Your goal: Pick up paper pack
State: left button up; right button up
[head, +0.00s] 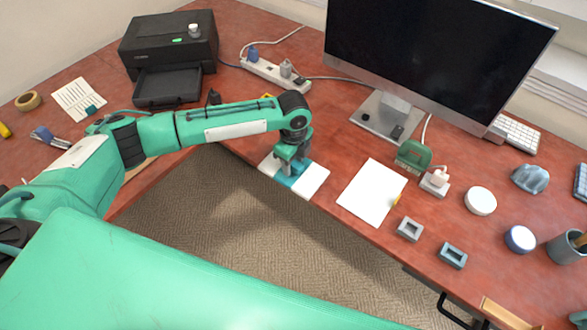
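The paper pack (313,181), white with a teal band around its middle, lies flat at the front edge of the red-brown desk, and its near side appears to reach past the edge over the carpet. My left gripper (292,168) points down right over the teal band. Its two fingers are at the band and look a little apart. Whether they press on the pack is too small to tell. The gripper and wrist hide part of the pack's far side. My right gripper is not in view.
A white sheet (372,192) lies right of the pack, with a green stapler-like object (413,156) behind it. The monitor (435,50) stands at the back, the power strip (275,72) behind my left arm, and the black printer (168,45) at back left.

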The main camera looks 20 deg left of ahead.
pick_arm(q)
grip_shut()
jog(key=shift+r, duration=0.1)
